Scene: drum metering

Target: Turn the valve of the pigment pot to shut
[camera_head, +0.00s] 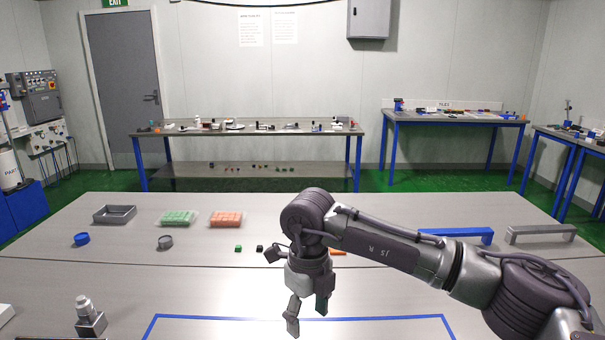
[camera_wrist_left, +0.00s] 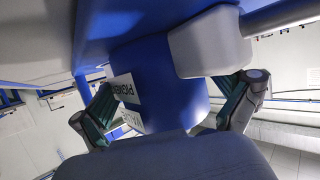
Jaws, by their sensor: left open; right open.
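In the left wrist view a blue body (camera_wrist_left: 165,85) with a white label (camera_wrist_left: 124,88) fills the middle. My left gripper (camera_wrist_left: 165,108) is open, one teal-padded finger on each side of the blue body. Contact cannot be made out. The left gripper is outside the head view. My right gripper (camera_head: 308,308) is open and empty, pointing down above the near table.
The near table (camera_head: 220,285) carries a grey tray (camera_head: 114,214), green blocks (camera_head: 178,218), orange blocks (camera_head: 226,218), a blue ring (camera_head: 81,239) and a grey ring (camera_head: 165,242). A metal fitting (camera_head: 90,318) stands front left. The area inside the blue tape outline looks clear.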

